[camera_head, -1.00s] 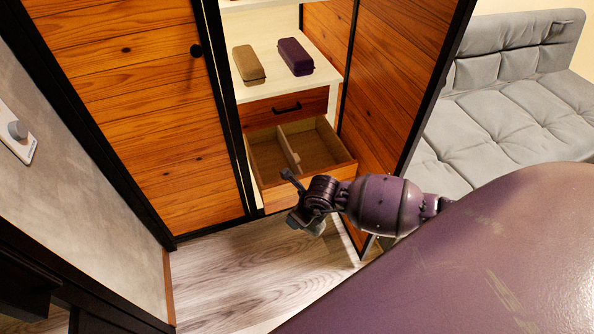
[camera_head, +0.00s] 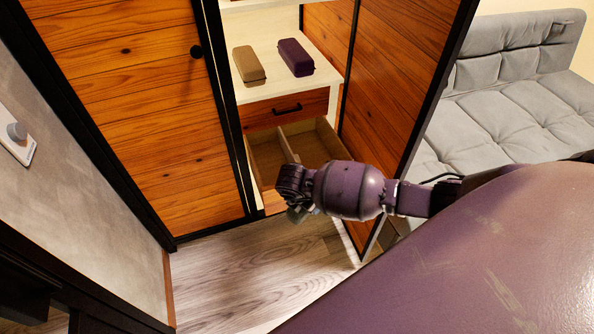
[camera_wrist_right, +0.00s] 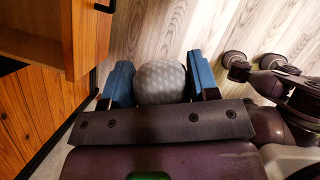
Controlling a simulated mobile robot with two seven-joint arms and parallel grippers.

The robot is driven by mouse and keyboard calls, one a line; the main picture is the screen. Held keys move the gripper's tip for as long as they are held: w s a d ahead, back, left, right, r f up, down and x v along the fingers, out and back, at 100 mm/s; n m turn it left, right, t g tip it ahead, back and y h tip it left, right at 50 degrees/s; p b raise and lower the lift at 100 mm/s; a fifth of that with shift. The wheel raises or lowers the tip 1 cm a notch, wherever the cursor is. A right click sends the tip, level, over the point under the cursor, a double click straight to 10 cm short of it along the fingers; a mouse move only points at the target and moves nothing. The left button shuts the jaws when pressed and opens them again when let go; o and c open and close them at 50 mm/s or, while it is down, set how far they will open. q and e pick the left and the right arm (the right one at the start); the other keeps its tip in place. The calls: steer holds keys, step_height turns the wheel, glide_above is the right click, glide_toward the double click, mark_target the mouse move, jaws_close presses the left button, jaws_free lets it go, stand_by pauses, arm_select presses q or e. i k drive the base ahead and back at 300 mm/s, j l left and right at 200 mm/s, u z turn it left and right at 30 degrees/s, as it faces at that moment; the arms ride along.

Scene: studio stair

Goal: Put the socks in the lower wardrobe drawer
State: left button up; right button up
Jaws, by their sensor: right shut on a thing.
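A grey dotted ball of rolled socks (camera_wrist_right: 160,83) sits between the blue fingers of my right gripper (camera_wrist_right: 162,84), which is shut on it. In the head view my right gripper (camera_head: 292,206) is in front of the open lower drawer (camera_head: 268,168), and my arm covers much of the drawer's front. The socks are mostly hidden there. The drawer looks empty where I see inside, with a divider (camera_head: 286,145) making two compartments. In the wrist view the socks are over the floor, with wooden drawer parts (camera_wrist_right: 40,45) to the left. My left gripper is not in view.
The upper drawer (camera_head: 265,112) is shut. A tan case (camera_head: 249,64) and a purple case (camera_head: 295,57) lie on the shelf above. A wooden door panel (camera_head: 150,120) is left, a side panel (camera_head: 385,90) right. A grey sofa (camera_head: 510,100) stands beyond. The floor (camera_head: 235,280) in front is clear.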

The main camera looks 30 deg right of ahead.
mark_target(273, 178)
steer(key=i+l, duration=0.15)
steer(key=i, duration=0.3)
steer(key=i+l, duration=0.2)
steer(key=i, duration=0.3)
